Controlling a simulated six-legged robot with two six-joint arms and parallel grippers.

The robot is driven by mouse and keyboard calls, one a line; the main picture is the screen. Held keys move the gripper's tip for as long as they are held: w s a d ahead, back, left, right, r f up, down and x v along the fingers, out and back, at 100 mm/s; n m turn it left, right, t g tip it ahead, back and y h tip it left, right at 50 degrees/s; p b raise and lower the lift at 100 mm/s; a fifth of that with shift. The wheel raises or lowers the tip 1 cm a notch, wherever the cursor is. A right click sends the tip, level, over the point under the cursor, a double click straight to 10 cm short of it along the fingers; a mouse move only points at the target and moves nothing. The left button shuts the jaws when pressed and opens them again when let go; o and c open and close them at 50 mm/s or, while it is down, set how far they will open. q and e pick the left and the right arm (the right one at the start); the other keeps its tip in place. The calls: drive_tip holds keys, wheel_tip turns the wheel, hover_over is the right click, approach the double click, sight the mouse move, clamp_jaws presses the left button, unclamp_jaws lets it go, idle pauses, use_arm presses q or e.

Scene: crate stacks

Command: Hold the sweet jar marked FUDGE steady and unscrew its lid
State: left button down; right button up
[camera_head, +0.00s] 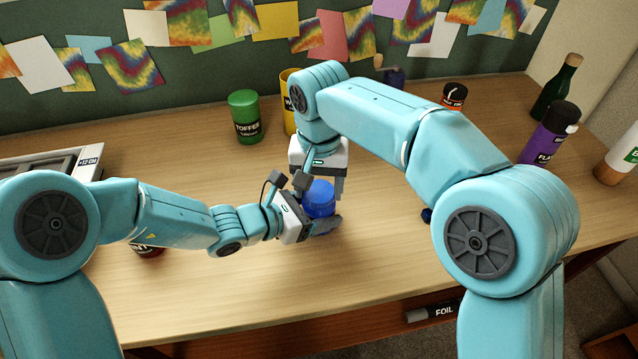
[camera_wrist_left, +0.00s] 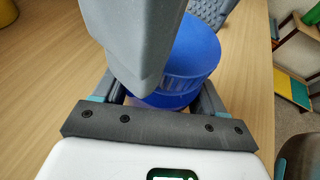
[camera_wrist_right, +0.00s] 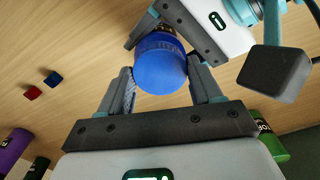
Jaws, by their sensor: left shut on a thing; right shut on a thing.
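A blue jar with a blue lid (camera_head: 318,197) stands upright near the middle of the table; its label cannot be read in these views. My left gripper (camera_head: 318,217) comes in from the left and is shut on the jar's body. My right gripper (camera_head: 322,183) comes down from above and is shut on the lid, with a finger on each side. The right wrist view shows the blue lid (camera_wrist_right: 160,68) between my right fingers, with my left gripper close beyond it. In the left wrist view the jar (camera_wrist_left: 190,60) is partly hidden behind my right gripper.
A green TOFFEE jar (camera_head: 245,118) and a yellow jar (camera_head: 288,115) stand behind. Small red (camera_wrist_right: 32,92) and blue (camera_wrist_right: 53,79) blocks lie nearby.

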drive_tip(key=shift+s+d, duration=0.1)
drive_tip(key=o, duration=1.2)
drive_tip(key=shift+a, duration=0.2)
